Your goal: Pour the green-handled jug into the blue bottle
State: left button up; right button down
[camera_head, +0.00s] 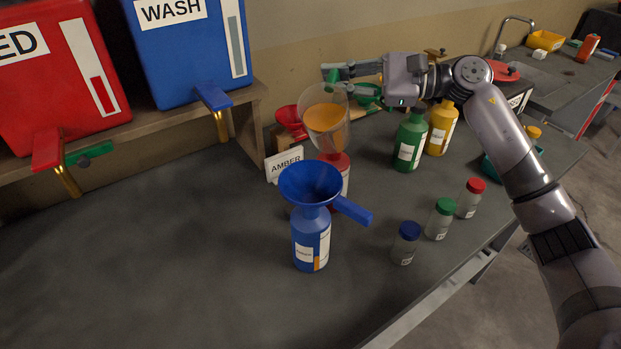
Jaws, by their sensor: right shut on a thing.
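The clear jug (327,120) holds amber liquid and has a green handle (332,76) at its top. My right gripper (338,72) is shut on the green handle and holds the jug behind the blue bottle, in front of the wall. The jug looks tilted, but I cannot tell how far. The blue bottle (311,246) stands upright on the bench, with a white label and an amber strip at its lower front. A blue funnel (310,184) sits in its mouth, its handle pointing right. No stream of liquid shows. My left gripper is not in view.
A red bottle (345,170) stands behind the funnel, beside the AMBER sign (284,164). Green (409,142) and yellow (442,128) bottles stand at right. Several capped vials (405,243) line the bench's right edge. Red and blue tanks (188,50) sit on a shelf. The bench's left front is clear.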

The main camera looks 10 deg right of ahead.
aim_at(334, 75)
jog(key=shift+s+a, duration=0.1)
jog(key=shift+s+r+n, duration=0.15)
jog(key=shift+r+n, duration=0.1)
jog(key=shift+n, duration=0.05)
jog(key=shift+s+a+r+n+p, duration=0.3)
jog(key=shift+s+r+n+p, duration=0.2)
jog(key=shift+r+p, duration=0.15)
jog(key=shift+s+a+r+n+t+h+p, duration=0.2)
jog(key=shift+s+a+r+n+p, duration=0.1)
jog(key=shift+s+r+n+p, duration=0.25)
jog(key=shift+s+a+r+n+t+h+p, duration=0.1)
jog(key=shift+s+a+r+n+h+p, duration=0.15)
jog(key=shift+r+n+p, duration=0.4)
dwell(2.2)
